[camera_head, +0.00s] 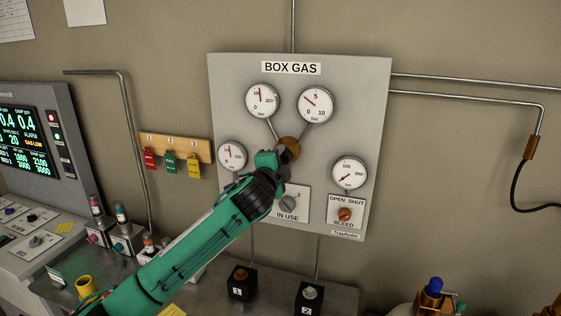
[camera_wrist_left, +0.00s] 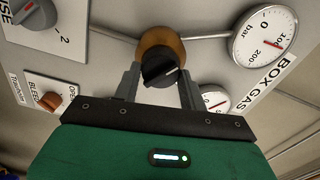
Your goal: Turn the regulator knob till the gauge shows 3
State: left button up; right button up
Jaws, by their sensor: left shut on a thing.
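The regulator (camera_head: 289,146) is a brass body on the grey BOX GAS panel (camera_head: 232,85). My right gripper is not in view.
Below are the IN USE selector (camera_head: 290,204) and the BLEED knob (camera_head: 345,214), with a gauge (camera_head: 349,173) above the latter. A small gauge (camera_head: 232,155) sits left of my wrist. Coloured tags (camera_head: 168,161) hang further left.

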pick_arm(q)
jog(key=o, duration=1)
jog(key=shift+c, duration=0.2)
jog(key=b+v, duration=0.6)
jog(key=v, duration=0.8)
jog(key=shift+f, duration=0.1)
